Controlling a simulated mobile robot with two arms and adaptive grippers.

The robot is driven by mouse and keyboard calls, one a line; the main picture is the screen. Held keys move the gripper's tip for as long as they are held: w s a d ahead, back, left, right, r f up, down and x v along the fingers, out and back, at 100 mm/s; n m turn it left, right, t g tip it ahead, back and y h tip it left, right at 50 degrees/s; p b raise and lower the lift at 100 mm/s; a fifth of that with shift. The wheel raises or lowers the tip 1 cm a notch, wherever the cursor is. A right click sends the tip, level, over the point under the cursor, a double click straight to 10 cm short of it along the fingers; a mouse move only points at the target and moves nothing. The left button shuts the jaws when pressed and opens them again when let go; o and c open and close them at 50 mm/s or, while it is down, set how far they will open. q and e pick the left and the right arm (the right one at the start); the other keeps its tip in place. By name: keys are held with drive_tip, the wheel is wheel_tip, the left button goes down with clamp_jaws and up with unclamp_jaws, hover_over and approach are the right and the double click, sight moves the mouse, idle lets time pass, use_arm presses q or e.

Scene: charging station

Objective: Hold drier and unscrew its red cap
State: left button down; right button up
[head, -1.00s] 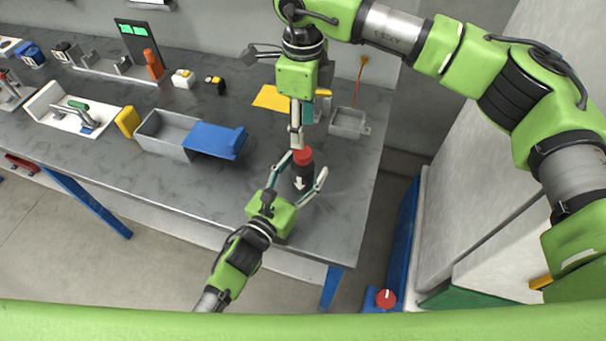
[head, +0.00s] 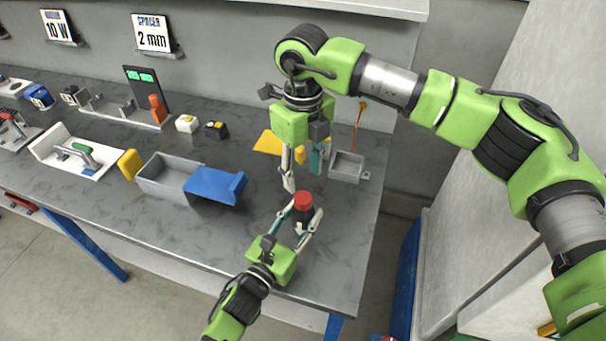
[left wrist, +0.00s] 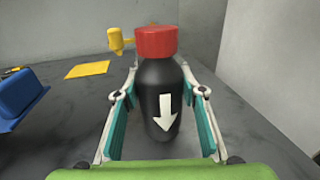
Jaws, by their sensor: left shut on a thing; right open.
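The drier, a dark bottle with a white arrow, stands upright on the bench; its body (left wrist: 162,88) shows in the left wrist view. Its red cap (head: 303,201) is on top and also shows in the left wrist view (left wrist: 156,42). My left gripper (head: 304,222) is shut on the drier's body, with a finger on each side below the cap. Those teal-padded fingers flank the bottle in the left wrist view (left wrist: 162,125). My right gripper (head: 302,174) points down, open and empty, above and behind the cap, apart from it.
A grey bin (head: 165,180) and a blue part (head: 215,186) lie left of the drier. A yellow sheet (head: 266,143) and a small grey tray (head: 347,167) are behind it. The bench (head: 205,230) is clear around the drier; its right edge is close.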

sight(303, 197)
drive_tip(key=m, duration=0.5)
drive_tip(key=shift+m, duration=0.3)
drive_tip(key=m, duration=1)
drive_tip(key=shift+m, duration=0.3)
drive_tip(key=m, duration=0.4)
drive_tip(key=shift+m, duration=0.3)
use_arm(q)
drive_tip(key=shift+f, duration=0.1)
use_arm(e)
drive_tip(key=shift+f, duration=4)
